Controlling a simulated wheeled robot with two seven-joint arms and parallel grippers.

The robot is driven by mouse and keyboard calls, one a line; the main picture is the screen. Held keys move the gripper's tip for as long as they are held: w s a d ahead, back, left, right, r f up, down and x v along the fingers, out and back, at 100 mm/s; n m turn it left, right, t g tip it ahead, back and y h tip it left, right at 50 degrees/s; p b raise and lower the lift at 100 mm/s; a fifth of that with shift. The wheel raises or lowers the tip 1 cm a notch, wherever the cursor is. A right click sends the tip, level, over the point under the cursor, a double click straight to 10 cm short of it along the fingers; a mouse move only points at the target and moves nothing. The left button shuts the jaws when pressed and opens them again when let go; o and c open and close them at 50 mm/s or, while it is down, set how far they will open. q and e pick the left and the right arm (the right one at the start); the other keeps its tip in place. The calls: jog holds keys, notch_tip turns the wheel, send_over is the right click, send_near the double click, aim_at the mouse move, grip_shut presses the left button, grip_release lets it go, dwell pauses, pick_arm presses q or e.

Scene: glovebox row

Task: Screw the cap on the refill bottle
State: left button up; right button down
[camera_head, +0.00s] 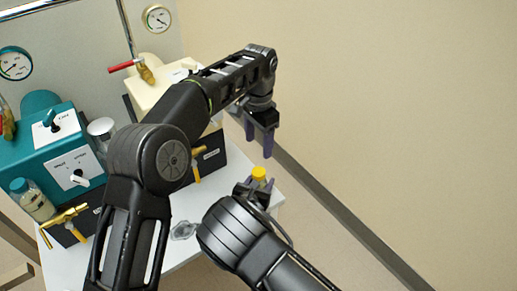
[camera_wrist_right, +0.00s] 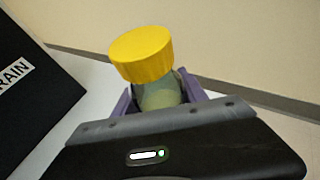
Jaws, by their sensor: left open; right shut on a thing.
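The yellow cap (camera_head: 259,173) sits at the mouth of the refill bottle; it also shows large in the right wrist view (camera_wrist_right: 142,53). The bottle's greenish, translucent body (camera_wrist_right: 160,96) shows below the cap, between the purple fingers of my right gripper (camera_wrist_right: 158,103). My right gripper is shut on the bottle; in the head view its fingers (camera_head: 257,187) are partly hidden by its own arm. I cannot tell whether the cap is threaded tight. My left gripper (camera_head: 259,146) is open and empty, pointing down, above and apart from the cap.
A teal unit (camera_head: 45,150) with knobs stands at left, beside a teal-capped bottle (camera_head: 33,200) and brass valves (camera_head: 65,217). A black box with a "DRAIN" label (camera_wrist_right: 12,76) is close left of the held bottle. The white table (camera_head: 200,205) ends near the right wall.

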jog(key=c, duration=0.6)
grip_release()
jog(key=shift+o, duration=0.2)
jog(key=v, duration=0.7)
jog(key=shift+s+a+r, duration=0.15)
jog(key=shift+s, duration=0.2)
